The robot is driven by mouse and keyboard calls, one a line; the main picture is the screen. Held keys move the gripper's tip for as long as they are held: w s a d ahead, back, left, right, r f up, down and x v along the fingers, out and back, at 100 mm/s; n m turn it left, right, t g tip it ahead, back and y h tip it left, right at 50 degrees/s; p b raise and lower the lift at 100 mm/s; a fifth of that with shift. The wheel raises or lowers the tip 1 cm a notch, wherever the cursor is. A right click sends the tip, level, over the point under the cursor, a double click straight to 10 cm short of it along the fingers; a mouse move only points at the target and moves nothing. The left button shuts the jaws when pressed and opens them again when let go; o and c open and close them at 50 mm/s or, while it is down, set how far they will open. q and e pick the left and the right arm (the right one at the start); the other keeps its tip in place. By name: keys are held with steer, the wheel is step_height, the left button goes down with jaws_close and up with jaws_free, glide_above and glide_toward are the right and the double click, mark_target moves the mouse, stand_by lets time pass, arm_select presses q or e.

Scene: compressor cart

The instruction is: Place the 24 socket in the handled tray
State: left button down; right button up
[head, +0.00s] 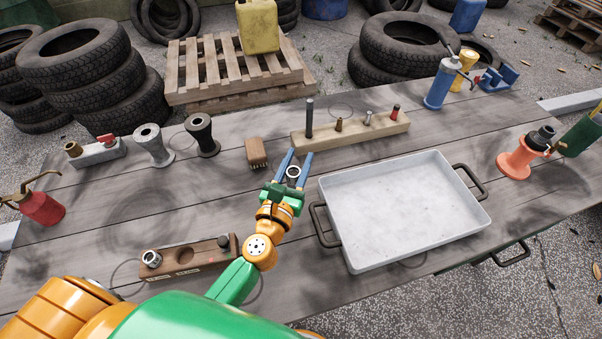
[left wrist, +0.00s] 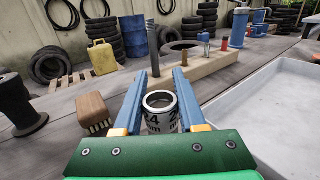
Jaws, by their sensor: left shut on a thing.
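The 24 socket (head: 293,172) is a short silver ring-shaped piece. In the left wrist view the socket (left wrist: 160,115) shows a dark "24" marking on its side and its open top. My left gripper (head: 299,154) is shut on it, with blue fingers on either side; the fingers also show in the left wrist view (left wrist: 167,70). The gripper is left of the handled tray, apart from it. The handled tray (head: 405,215) is white, shallow and empty, with dark handles at both ends; part of it shows at right in the left wrist view (left wrist: 260,105). My right gripper is not in view.
A wooden socket block (head: 190,262) at front left holds a silver socket, a dark one and an empty hole. A wooden rail (head: 350,130) with upright pieces stands behind the tray. A brush (head: 256,153) lies near my gripper. Orange (head: 515,160) and blue items stand right.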

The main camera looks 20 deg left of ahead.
mark_target(299, 170)
arm_select(q)
steer(key=f+b, duration=0.1)
steer(key=w+f+b, duration=0.1)
steer(key=f, duration=0.1)
steer(key=f+b, duration=0.1)
steer(key=f, duration=0.1)
steer(key=shift+w+a+f, duration=0.1)
steer(key=shift+w, duration=0.15)
steer(key=shift+r, duration=0.2)
steer(key=shift+f, duration=0.2)
steer(key=shift+c, duration=2.4)
jaws_free()
steer(key=shift+r, duration=0.1)
